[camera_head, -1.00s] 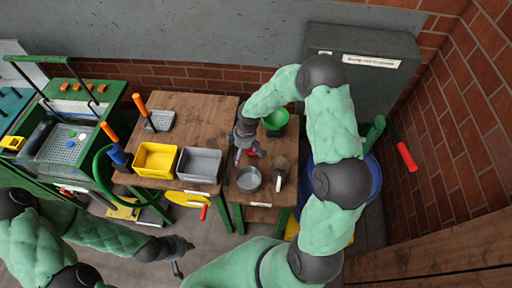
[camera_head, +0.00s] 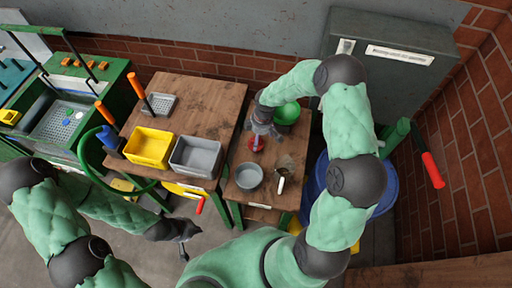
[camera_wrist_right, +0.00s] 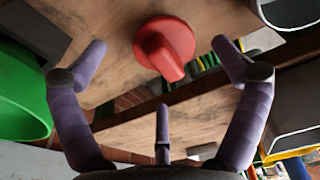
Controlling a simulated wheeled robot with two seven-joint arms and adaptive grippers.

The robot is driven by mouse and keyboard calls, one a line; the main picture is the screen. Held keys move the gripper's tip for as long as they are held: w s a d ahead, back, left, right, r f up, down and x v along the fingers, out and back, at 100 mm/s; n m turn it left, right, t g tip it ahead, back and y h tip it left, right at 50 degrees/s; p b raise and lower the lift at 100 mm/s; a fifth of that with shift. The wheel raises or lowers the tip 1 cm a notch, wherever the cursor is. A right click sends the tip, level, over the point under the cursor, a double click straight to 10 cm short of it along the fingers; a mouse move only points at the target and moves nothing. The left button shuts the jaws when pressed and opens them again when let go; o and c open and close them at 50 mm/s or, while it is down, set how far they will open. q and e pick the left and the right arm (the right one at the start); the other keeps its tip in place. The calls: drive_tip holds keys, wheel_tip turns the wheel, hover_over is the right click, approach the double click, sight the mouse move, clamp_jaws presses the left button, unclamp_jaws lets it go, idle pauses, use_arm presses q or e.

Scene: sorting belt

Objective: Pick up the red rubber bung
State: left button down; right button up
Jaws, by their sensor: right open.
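The red rubber bung (camera_head: 256,144) stands on the small wooden table, and also shows in the right wrist view (camera_wrist_right: 166,44) as a round red disc with a raised grip. My right gripper (camera_head: 258,135) is just behind and above it. In the right wrist view my right gripper (camera_wrist_right: 162,55) is open, its purple fingers spread either side of the bung and apart from it. Nothing is held. My left gripper (camera_head: 186,238) hangs low, away from the tables; its fingers are too small to read.
A green bowl (camera_head: 287,112) stands close right of my right gripper. Yellow (camera_head: 149,147) and grey (camera_head: 196,156) bins are on the left table.

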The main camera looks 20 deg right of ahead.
drive_tip(key=f, duration=0.2)
drive_tip(key=a+f+b, duration=0.1)
drive_tip(key=f, duration=0.2)
drive_tip(key=shift+w+a+f, duration=0.1)
drive_tip(key=shift+w+f, duration=0.1)
drive_tip(key=shift+f, duration=0.15)
drive_tip(key=c, duration=1.4)
drive_tip(key=shift+o, duration=0.2)
drive_tip(key=shift+r, duration=0.55)
wheel_tip(320, 180, up, 2)
drive_tip(key=shift+r+p, duration=0.2)
drive_tip(key=shift+p, duration=0.2)
drive_tip(key=s+a+r+p, duration=0.1)
drive_tip(key=s+a+r, duration=0.2)
drive_tip(key=r, duration=0.3)
drive_tip(key=shift+s+a, duration=0.3)
drive_tip(key=shift+a, duration=0.15)
drive_tip(key=s+a+r, duration=0.1)
drive_tip(key=s+a, duration=0.1)
drive_tip(key=s+a+r, duration=0.1)
drive_tip(key=s+a, duration=0.1)
drive_tip(key=s+a+r, duration=0.1)
drive_tip(key=s+a, duration=0.1)
drive_tip(key=shift+a+r, duration=0.15)
drive_tip(key=shift+r, duration=0.15)
